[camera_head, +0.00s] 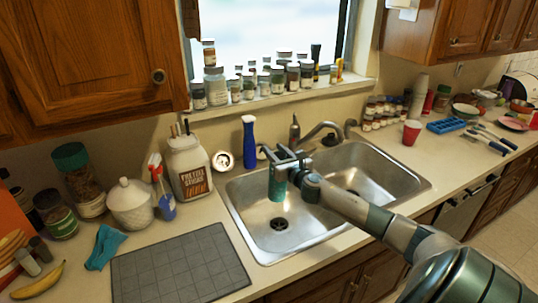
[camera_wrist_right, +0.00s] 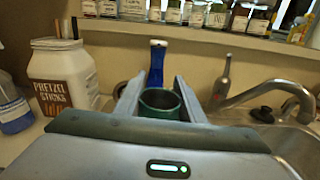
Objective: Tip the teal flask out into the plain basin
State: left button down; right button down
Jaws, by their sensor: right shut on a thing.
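The teal flask (camera_head: 277,187) is held upright by my right gripper (camera_head: 284,160) over the left basin of the steel sink. In the right wrist view, the flask's open round mouth (camera_wrist_right: 160,100) faces up between the two fingers (camera_wrist_right: 160,97). The fingers are shut on its sides. The left basin (camera_head: 253,222) is bare steel with a dark drain below the flask. The right basin (camera_head: 385,170) is partly hidden behind my right arm. The flask's contents cannot be made out. My left gripper is not in view.
A blue bottle (camera_head: 249,143) and the faucet (camera_head: 322,130) stand behind the sink. A pretzel jar (camera_head: 189,168) stands to its left. A grey mat (camera_head: 180,268) lies on the counter at front left. A red cup (camera_head: 411,132) stands right of the sink.

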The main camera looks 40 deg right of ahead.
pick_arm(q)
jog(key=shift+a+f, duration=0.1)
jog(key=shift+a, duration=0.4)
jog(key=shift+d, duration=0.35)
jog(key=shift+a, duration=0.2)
